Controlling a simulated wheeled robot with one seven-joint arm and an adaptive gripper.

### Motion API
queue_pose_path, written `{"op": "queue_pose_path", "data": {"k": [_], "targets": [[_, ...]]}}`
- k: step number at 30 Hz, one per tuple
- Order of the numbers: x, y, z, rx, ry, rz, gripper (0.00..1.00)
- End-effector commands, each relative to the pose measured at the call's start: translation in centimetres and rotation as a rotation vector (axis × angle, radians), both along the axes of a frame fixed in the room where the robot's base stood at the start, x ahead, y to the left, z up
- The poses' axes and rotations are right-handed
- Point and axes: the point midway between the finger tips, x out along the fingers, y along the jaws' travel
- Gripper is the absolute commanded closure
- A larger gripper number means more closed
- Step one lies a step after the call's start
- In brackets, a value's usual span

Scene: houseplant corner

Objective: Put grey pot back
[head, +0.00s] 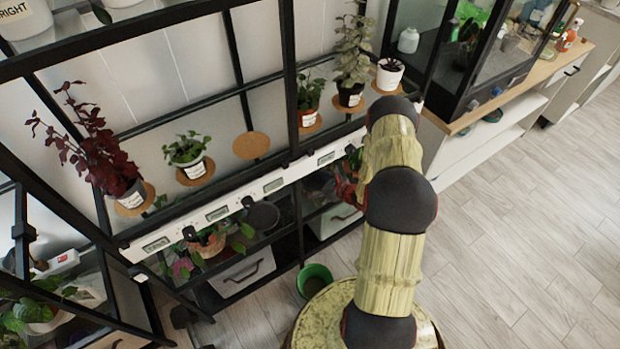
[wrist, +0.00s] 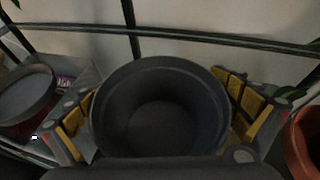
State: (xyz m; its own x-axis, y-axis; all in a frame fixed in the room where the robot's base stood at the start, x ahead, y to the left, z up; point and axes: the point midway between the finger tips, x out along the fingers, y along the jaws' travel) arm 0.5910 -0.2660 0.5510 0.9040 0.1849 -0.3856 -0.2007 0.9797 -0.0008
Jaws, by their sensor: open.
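A round, empty dark grey pot (wrist: 160,66) fills the middle of the wrist view, its rim facing me. My gripper (wrist: 160,118) is open, with one yellow-padded finger on each side of the pot. The fingers look close to its wall, but I cannot tell whether they touch. In the head view my arm hides the gripper. A dark grey pot (head: 262,216) shows below the white label rail there; I cannot tell whether it is the same one. A bare round cork mat (head: 251,146) lies on the upper shelf.
Potted plants stand on cork mats along the upper shelf, including a dark red one (head: 100,150) and a green one (head: 187,150). The white rail (head: 273,186) and black frame bars edge the shelf. In the wrist view a terracotta pot (wrist: 307,135) stands close on the right.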

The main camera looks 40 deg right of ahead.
Motion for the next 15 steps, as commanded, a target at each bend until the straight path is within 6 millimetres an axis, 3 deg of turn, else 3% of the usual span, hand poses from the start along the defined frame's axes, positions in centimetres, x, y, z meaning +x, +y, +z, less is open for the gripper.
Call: {"op": "queue_pose_path", "data": {"k": [9, 15], "targets": [[0.0, 0.0, 0.3, -0.001, 0.0, 0.0, 0.0], [-2.5, -0.6, 1.6, 0.001, 0.001, -0.004, 0.0]]}}
